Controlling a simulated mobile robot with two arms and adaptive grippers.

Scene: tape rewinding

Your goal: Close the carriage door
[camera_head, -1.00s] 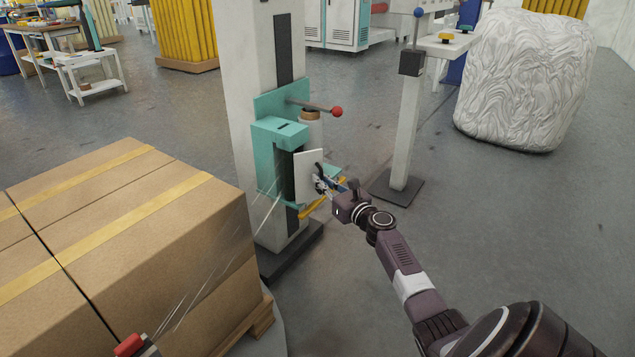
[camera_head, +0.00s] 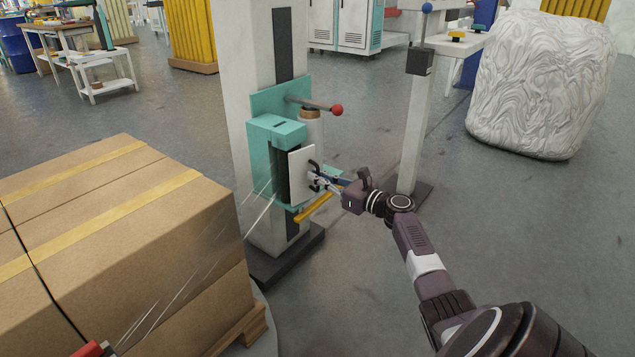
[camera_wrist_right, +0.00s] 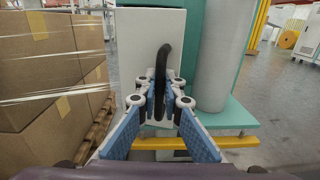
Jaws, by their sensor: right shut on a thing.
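The carriage (camera_head: 277,129) is a teal housing on the front of a pale column (camera_head: 238,75). Its door (camera_head: 301,172) is a white panel standing ajar, with a dark gap between it and the housing's left part. A black curved handle (camera_head: 314,172) sits on the door's outer face; it also shows upright in the right wrist view (camera_wrist_right: 161,66) against the door (camera_wrist_right: 139,42). My right gripper (camera_head: 318,180), with blue fingers, is shut on the handle, one finger on each side of it. My left gripper is not visible.
A strapped carton stack (camera_head: 110,215) on a pallet stands left, with clear film strands running to the carriage. A film roll (camera_head: 311,128) and a red-knobbed rod (camera_head: 337,110) are beside the door. A yellow bar (camera_head: 314,208) lies below. A control post (camera_head: 412,130) stands right.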

